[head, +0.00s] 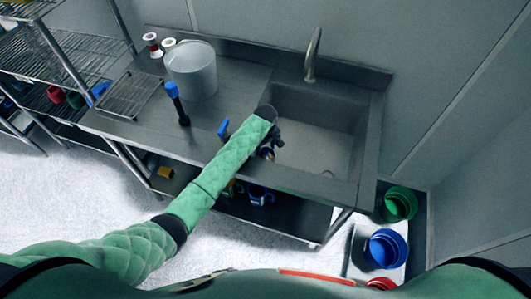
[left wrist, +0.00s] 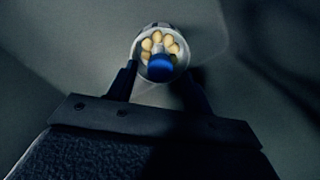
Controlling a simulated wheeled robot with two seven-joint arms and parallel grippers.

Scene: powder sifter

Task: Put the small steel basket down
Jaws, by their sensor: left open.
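In the left wrist view a small round metal-coloured container, which looks like the small steel basket (left wrist: 138,52), stands out between my fingers. It holds several tan rounded pieces around a blue round part. My left gripper (left wrist: 160,80) is open, with one finger on each side of it; whether either finger touches it is hard to tell. In the head view my left gripper (head: 269,149) is at the left end of the sink, near its front edge. There the basket is mostly hidden by the gripper and arm. My right gripper is not in view.
The steel counter (head: 240,92) has a sink basin (head: 325,135) and a tap (head: 312,55). A grey bucket (head: 193,72), a wire rack (head: 128,96) and a blue-topped dark tool (head: 175,100) stand on its left part. Green (head: 400,203) and blue (head: 385,248) containers sit at lower right.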

